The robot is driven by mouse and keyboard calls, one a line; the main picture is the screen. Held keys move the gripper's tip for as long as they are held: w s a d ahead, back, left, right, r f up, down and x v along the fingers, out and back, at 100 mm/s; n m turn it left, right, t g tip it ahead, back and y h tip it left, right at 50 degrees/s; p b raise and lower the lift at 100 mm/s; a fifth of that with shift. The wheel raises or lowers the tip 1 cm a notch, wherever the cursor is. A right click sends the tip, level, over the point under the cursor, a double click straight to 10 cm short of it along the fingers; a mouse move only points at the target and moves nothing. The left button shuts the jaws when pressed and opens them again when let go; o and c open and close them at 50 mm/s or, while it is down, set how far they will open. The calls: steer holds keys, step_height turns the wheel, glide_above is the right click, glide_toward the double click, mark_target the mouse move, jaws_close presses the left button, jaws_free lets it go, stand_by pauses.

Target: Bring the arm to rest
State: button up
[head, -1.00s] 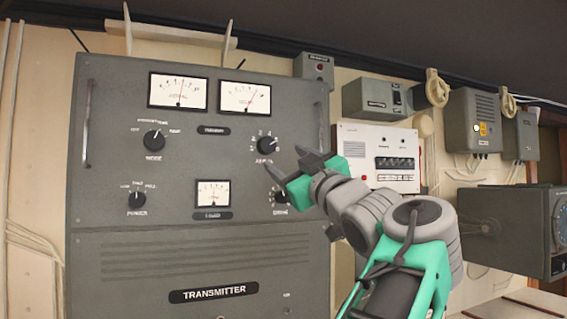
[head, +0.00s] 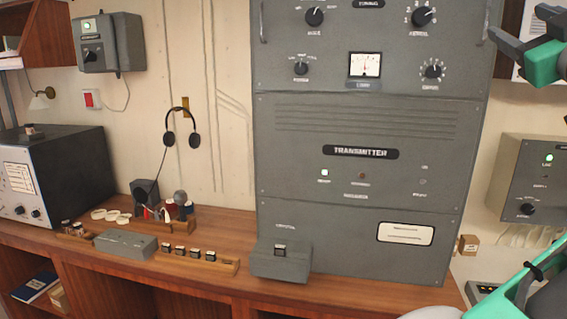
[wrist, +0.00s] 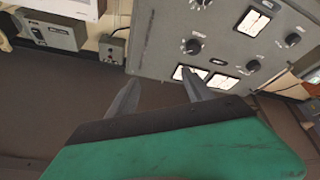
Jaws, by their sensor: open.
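My gripper (wrist: 160,92) shows in the wrist view with its two grey fingers spread apart and nothing between them. In the head view part of my gripper (head: 515,45) shows at the upper right edge, right of the transmitter, and it is partly cut off by the frame. The grey transmitter cabinet (head: 300,225) fills the middle of the head view. Its upper panel (wrist: 225,38) shows tilted in the wrist view, beyond the fingers. I see no contact between the fingers and the panel.
A wooden desk (head: 215,285) runs below the transmitter. Headphones (head: 182,133) hang on the wall. A grey box with a green light (head: 530,180) is at the right.

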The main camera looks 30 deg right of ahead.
steer(key=w+a+f+m+g+y, duration=0.1)
steer(key=w+f, duration=0.4)
steer(key=w, duration=0.3)
steer(key=w+f+m+g+y, duration=0.1)
steer(key=w+f+y, duration=0.1)
steer(key=w+f, duration=0.5)
steer(key=w+a+f+g+y, duration=0.3)
steer(key=w+a+f+y, duration=0.2)
steer(key=w+a+f, duration=1.1)
steer(key=s+a+f+n+g+y, duration=0.1)
steer(key=s+a+f+g+y, duration=0.1)
steer(key=a+f, duration=0.8)
steer(key=s+a+f+n+g+y, duration=0.1)
steer(key=s+a+f+g+y, duration=0.15)
steer(key=a+f, duration=0.75)
steer(key=s+a+f+n+g, duration=0.1)
steer(key=s+a+f+g, duration=0.4)
steer(key=s+a+f, duration=0.3)
steer(key=s+f, duration=0.3)
steer(key=f, duration=0.4)
steer(key=shift+s+y, duration=0.3)
steer(key=shift+y, duration=0.05)
